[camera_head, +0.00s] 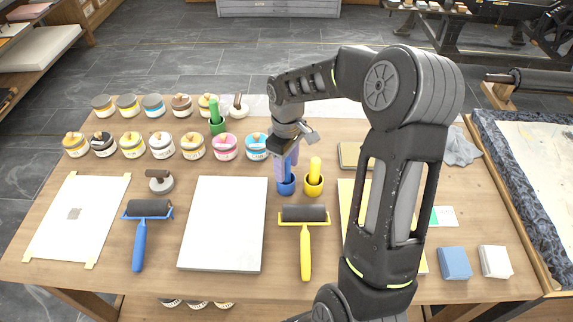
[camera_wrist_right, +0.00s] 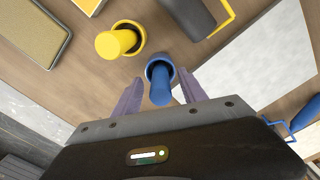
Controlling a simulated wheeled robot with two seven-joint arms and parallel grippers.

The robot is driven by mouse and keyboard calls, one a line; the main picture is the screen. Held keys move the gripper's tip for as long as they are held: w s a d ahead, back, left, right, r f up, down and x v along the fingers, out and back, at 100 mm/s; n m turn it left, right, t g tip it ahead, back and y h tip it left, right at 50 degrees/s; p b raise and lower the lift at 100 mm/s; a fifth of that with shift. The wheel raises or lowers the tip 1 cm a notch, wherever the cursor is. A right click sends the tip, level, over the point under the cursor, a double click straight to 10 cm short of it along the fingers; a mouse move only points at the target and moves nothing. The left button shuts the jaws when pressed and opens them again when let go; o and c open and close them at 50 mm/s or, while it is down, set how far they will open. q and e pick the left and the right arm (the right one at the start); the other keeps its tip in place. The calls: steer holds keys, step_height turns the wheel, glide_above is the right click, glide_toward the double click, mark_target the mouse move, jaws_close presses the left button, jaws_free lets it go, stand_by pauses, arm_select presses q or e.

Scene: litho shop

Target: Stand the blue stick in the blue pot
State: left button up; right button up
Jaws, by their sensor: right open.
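The blue stick (camera_head: 294,160) stands in the blue pot (camera_head: 286,188) on the wooden table, partly hidden by my gripper in the head view. In the right wrist view the stick (camera_wrist_right: 160,88) rises out of the dark mouth of the pot (camera_wrist_right: 152,67) towards the camera. My right gripper (camera_head: 287,168) points down over the pot. Its two purple fingers (camera_wrist_right: 160,98) are open, one on each side of the stick, with a gap to it on both sides in the wrist view. My left gripper is not in view.
A yellow pot (camera_head: 314,189) with a yellow stick stands just right. A yellow-handled roller (camera_head: 305,213) lies in front, beside a white slab (camera_head: 224,225). A green stick (camera_head: 214,110) stands behind ink jars (camera_head: 225,148) at left. A blue-handled roller (camera_head: 139,240) lies further left.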

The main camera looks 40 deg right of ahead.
step_height(320, 180, up, 8)
steer(key=shift+f, duration=0.15)
stand_by(1.3)
